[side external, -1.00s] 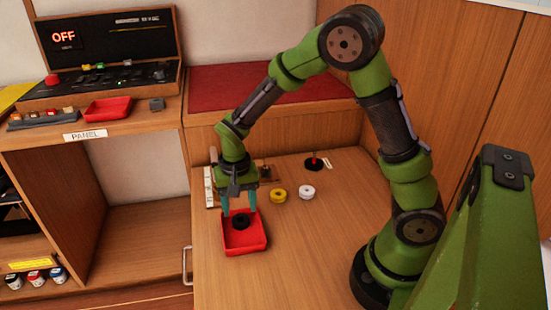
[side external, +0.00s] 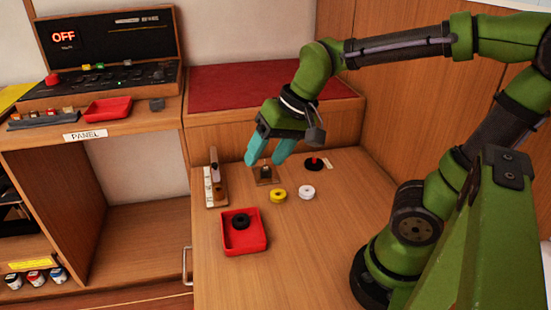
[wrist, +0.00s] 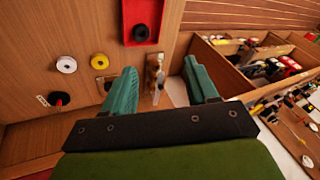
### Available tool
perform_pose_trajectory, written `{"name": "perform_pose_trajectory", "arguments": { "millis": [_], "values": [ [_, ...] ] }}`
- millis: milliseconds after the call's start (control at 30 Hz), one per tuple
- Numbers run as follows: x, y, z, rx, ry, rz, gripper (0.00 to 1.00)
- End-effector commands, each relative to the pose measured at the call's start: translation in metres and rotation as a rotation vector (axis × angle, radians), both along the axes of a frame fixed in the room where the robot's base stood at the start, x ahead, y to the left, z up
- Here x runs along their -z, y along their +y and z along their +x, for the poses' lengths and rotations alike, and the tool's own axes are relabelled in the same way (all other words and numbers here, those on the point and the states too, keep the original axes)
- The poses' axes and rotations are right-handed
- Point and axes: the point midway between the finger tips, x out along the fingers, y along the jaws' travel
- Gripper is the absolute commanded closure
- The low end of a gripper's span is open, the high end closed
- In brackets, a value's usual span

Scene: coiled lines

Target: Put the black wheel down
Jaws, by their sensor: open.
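The black wheel (side external: 240,221) lies in the red tray (side external: 258,243) on the wooden table. In the wrist view the black wheel (wrist: 141,33) also shows inside the red tray (wrist: 155,12) at the top. My gripper (side external: 267,162) is open and empty, raised above the table behind the tray. In the wrist view its two teal fingers (wrist: 162,92) stand wide apart with nothing between them.
A yellow wheel (side external: 278,196) and a white wheel (side external: 306,192) lie right of the tray. A black base with a red peg (side external: 314,163) stands farther back. A wooden stand (side external: 215,188) is at the table's left edge. The front right table is clear.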

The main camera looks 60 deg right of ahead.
Motion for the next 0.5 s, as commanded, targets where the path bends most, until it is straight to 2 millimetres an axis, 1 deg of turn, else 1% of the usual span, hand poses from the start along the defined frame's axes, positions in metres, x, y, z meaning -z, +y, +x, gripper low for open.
{"name": "perform_pose_trajectory", "arguments": {
  "millis": [33, 100, 200, 333, 500],
  "values": [
    [-0.007, 0.0, -0.013, -0.021, -0.063, -0.008, 0.42],
    [-0.012, 0.001, -0.026, -0.048, -0.127, -0.024, 0.42],
    [-0.014, 0.002, -0.039, -0.075, -0.193, -0.046, 0.42],
    [-0.015, 0.002, -0.046, -0.092, -0.234, -0.066, 0.42],
    [-0.015, 0.002, -0.047, -0.097, -0.239, -0.069, 0.42]
  ]
}}
